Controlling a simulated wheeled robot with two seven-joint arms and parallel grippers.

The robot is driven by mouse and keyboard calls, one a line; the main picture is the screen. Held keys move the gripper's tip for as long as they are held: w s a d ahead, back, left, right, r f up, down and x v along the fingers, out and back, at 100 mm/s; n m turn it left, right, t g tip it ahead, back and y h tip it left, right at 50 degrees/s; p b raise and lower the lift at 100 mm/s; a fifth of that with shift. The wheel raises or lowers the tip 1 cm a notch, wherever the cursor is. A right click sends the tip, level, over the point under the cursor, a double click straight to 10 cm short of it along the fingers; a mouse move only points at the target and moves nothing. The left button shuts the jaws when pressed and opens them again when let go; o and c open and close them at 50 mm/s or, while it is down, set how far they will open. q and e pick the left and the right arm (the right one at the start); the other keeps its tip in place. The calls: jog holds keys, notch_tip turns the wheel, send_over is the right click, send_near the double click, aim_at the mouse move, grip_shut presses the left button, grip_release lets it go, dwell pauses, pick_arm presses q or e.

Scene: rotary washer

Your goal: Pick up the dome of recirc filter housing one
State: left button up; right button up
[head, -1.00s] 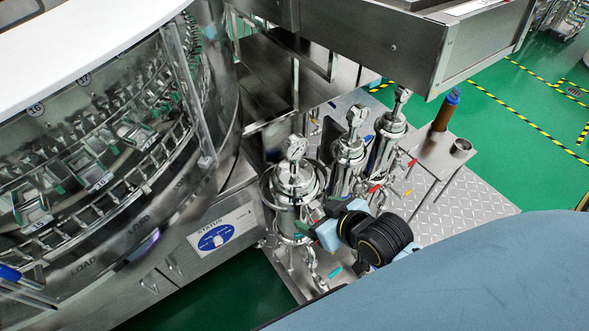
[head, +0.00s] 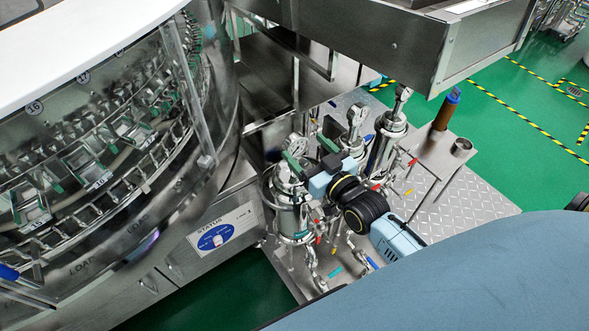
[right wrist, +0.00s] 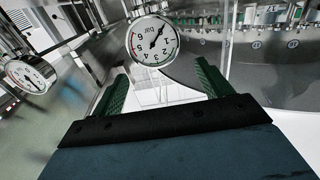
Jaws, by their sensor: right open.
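Several steel filter housings with domed tops and pressure gauges stand on the skid in the head view. The nearest housing (head: 290,222) has its dome (head: 284,187) partly hidden behind my right gripper (head: 308,152). I cannot read a label saying which is housing one. My right gripper is open, its green fingers at the gauge height above that dome. In the right wrist view, a gauge (right wrist: 153,42) shows between the two green fingers (right wrist: 160,85), with nothing visibly clamped. My left gripper is not in view.
Two more housings, the middle one with a gauge (head: 356,116) and the far one (head: 388,135), stand close behind. The round washer (head: 215,190) is at left. A steel beam (head: 400,45) passes above. A brown cylinder (head: 446,110) stands on a side shelf.

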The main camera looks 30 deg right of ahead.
aim_at(291, 135)
jog(key=shift+w+a, duration=0.2)
jog(key=shift+w, duration=1.35)
jog(key=w, duration=0.2)
jog(key=w+b, duration=0.1)
jog(key=shift+w+a+f, duration=0.15)
jog(key=shift+w+f, duration=0.1)
jog(key=shift+f, duration=0.05)
jog(key=shift+w, duration=0.5)
grip_shut()
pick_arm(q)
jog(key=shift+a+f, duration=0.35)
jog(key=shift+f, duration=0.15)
pick_arm(e)
jog(key=shift+w+r, duration=0.1)
jog(key=shift+r, duration=0.15)
